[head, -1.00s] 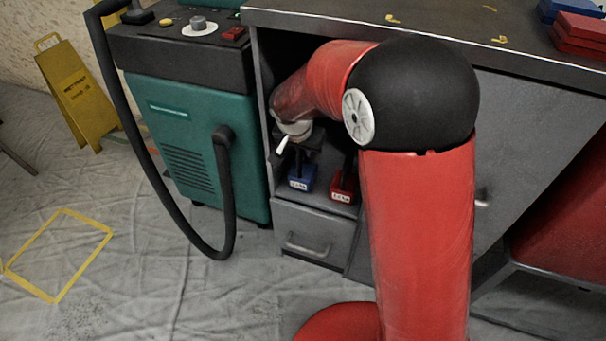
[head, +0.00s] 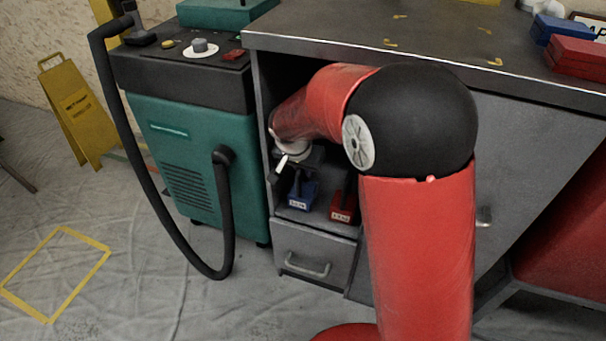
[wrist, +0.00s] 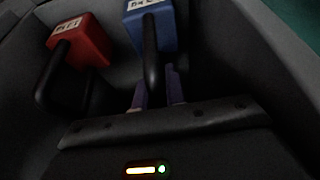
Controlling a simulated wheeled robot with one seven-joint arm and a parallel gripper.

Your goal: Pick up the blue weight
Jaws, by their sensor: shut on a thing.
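The blue weight (head: 301,195) stands on the open shelf of the grey bench, with a white label on its front and a dark handle. In the wrist view the blue weight (wrist: 150,28) is at the top middle, and its dark handle runs down to between my fingers. My gripper (wrist: 158,90) is shut on that handle. In the head view my gripper (head: 298,172) is above the blue weight, partly hidden by my wrist. The weight looks to be at shelf level; I cannot tell whether it touches the shelf.
A red weight (head: 343,205) stands close to the right of the blue one and also shows in the wrist view (wrist: 82,42). The shelf's left wall is close. A drawer (head: 312,258) is below. A teal machine (head: 185,150) with a black hose stands at left.

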